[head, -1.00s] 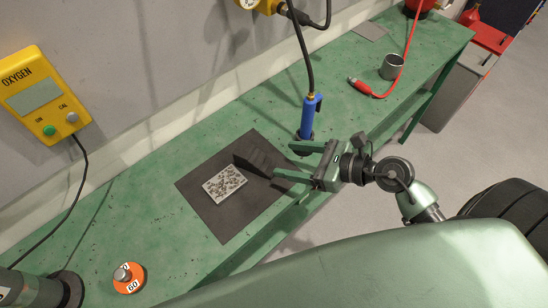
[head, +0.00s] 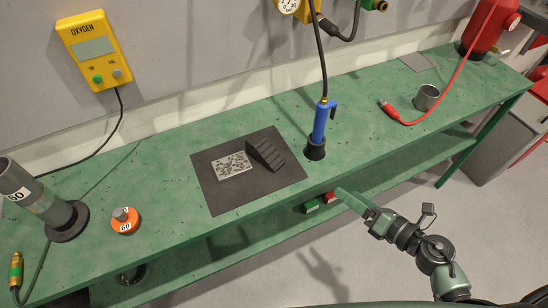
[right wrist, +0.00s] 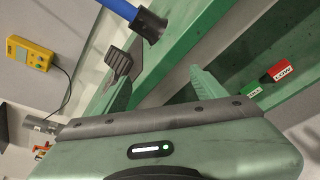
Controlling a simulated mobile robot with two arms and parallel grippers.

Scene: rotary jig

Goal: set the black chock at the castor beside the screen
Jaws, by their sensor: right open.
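The black chock (head: 266,153) is a stepped wedge. It sits on a dark mat (head: 221,199) on the green bench, just right of a speckled plate (head: 232,166). It also shows in the right wrist view (right wrist: 119,62), beyond the fingers. My right gripper (head: 349,196) is off the bench's front edge, to the right of the chock and apart from it. In the right wrist view its fingers (right wrist: 160,87) are spread, with nothing held between them. My left gripper is not in view. I see no castor or screen.
A blue-handled tool (head: 320,123) stands in a black holder right of the mat. An orange weight (head: 124,221) and a grey cylinder (head: 40,205) are at the left. A metal cup (head: 427,97) and a red cable are at the right. Green and red blocks (head: 312,205) lie on the lower shelf.

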